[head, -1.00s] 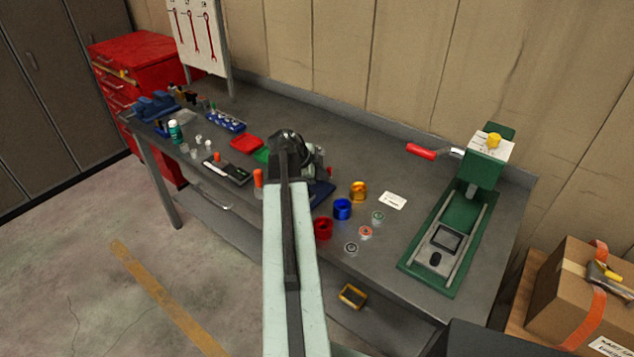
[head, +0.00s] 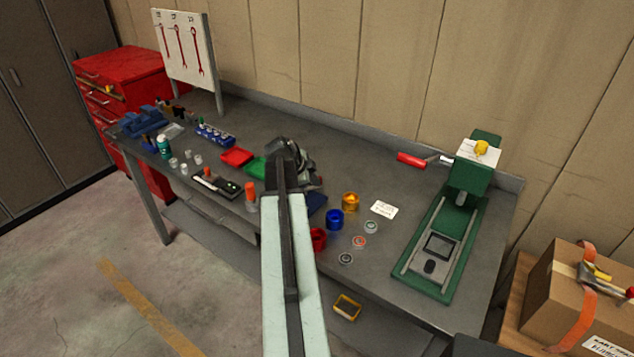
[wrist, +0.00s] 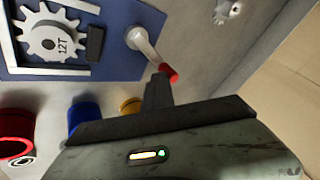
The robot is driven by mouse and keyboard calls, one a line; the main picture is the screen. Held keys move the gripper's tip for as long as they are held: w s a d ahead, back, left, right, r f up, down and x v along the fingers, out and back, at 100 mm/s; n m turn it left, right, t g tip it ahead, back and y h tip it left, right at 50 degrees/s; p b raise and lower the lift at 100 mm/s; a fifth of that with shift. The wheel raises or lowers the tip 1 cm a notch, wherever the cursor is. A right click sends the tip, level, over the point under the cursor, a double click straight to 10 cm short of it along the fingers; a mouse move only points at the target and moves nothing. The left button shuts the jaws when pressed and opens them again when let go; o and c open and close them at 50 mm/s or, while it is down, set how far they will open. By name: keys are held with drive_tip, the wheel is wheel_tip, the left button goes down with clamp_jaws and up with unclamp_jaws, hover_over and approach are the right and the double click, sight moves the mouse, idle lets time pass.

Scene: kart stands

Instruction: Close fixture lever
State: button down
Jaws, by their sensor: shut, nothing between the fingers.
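The fixture is a blue plate (wrist: 122,68) in the wrist view, with a white gear (wrist: 38,42) marked 12T and a dark block beside it. Its lever (wrist: 145,45) is a grey arm with a red tip (wrist: 168,73), reaching past the plate's edge. My gripper (wrist: 158,88) is shut and empty, its fingertips right by the red tip; I cannot tell whether they touch. In the head view, a blue edge of the plate (head: 317,203) shows beside my arm, which hides the rest and the lever.
A green press (head: 468,185) with a red-handled lever (head: 411,160) stands at the right of the bench. Red (head: 318,239), blue (head: 335,220) and gold (head: 350,202) cups stand near the fixture, beside a white card (head: 384,209). A cardboard box (head: 560,290) is at the lower right.

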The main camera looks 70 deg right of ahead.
drive_tip(key=shift+s+d+r, duration=0.15)
drive_tip(key=shift+s+d, duration=0.1)
drive_tip(key=shift+d, duration=0.1)
drive_tip(key=shift+s+a, duration=0.1)
drive_tip(key=shift+a, duration=0.15)
drive_tip(key=a, duration=0.1)
drive_tip(key=s+a, duration=0.1)
drive_tip(key=a, duration=0.1)
drive_tip(key=shift+a, duration=0.25)
drive_tip(key=p+v, duration=0.8)
drive_tip(key=v, duration=0.2)
drive_tip(key=shift+s+a, duration=0.15)
drive_tip(key=shift+a, duration=0.2)
